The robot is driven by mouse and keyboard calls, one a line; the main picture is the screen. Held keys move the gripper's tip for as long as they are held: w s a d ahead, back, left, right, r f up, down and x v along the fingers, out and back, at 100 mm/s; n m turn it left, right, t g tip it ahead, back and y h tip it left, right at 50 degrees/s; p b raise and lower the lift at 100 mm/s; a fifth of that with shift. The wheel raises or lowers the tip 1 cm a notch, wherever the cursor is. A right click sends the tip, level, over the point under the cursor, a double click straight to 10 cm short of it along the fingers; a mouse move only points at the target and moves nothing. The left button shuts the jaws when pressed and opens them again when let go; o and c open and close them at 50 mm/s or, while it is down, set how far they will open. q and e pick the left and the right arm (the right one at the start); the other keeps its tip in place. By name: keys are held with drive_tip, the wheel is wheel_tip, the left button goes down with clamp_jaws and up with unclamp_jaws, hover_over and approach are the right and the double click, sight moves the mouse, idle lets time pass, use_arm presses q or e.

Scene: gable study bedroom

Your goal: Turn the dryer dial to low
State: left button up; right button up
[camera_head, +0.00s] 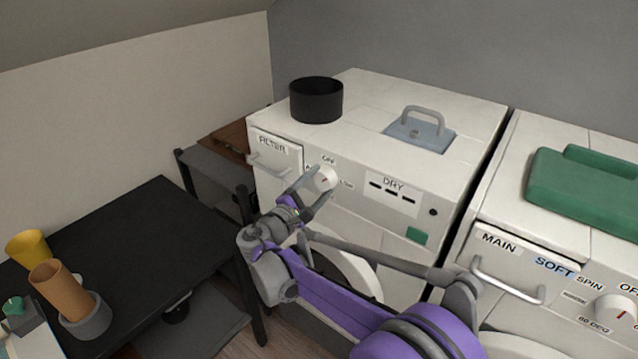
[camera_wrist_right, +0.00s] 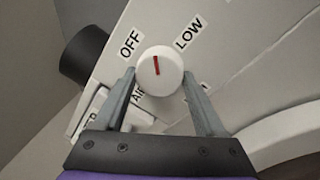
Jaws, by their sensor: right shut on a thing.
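The white dryer dial (camera_head: 325,179) is on the front panel of the left machine, the dryer (camera_head: 350,120), beside the filter drawer. In the right wrist view the dial (camera_wrist_right: 160,71) has a red mark pointing up, between the OFF label (camera_wrist_right: 130,42) and the LOW label (camera_wrist_right: 188,32). An AIR label (camera_wrist_right: 138,97) is partly hidden by a finger. My right gripper (camera_head: 316,188) is shut on the dial, one finger on each side. My left gripper is not in view.
The filter drawer (camera_head: 275,152) with its handle is left of the dial. A black pot (camera_head: 316,100) stands on the dryer. A second machine (camera_head: 515,225) with a green folded item (camera_head: 590,190) is at the right. A black table (camera_head: 150,225) holds cups at the left.

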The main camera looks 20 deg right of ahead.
drive_tip(key=m, duration=0.5)
drive_tip(key=shift+w+r+h+p, duration=0.1)
drive_tip(key=shift+r+h+p, duration=0.05)
drive_tip(key=shift+h+p, duration=0.2)
drive_tip(key=shift+a+m+g+p, duration=0.1)
drive_tip(key=shift+m+g+p, duration=0.3)
drive_tip(key=shift+m, duration=1.8)
drive_tip(key=o, duration=1.3)
drive_tip(key=shift+o, duration=0.2)
drive_tip(key=v, duration=1)
drive_tip(key=shift+s+a+b, duration=0.3)
drive_tip(key=shift+b, duration=0.15)
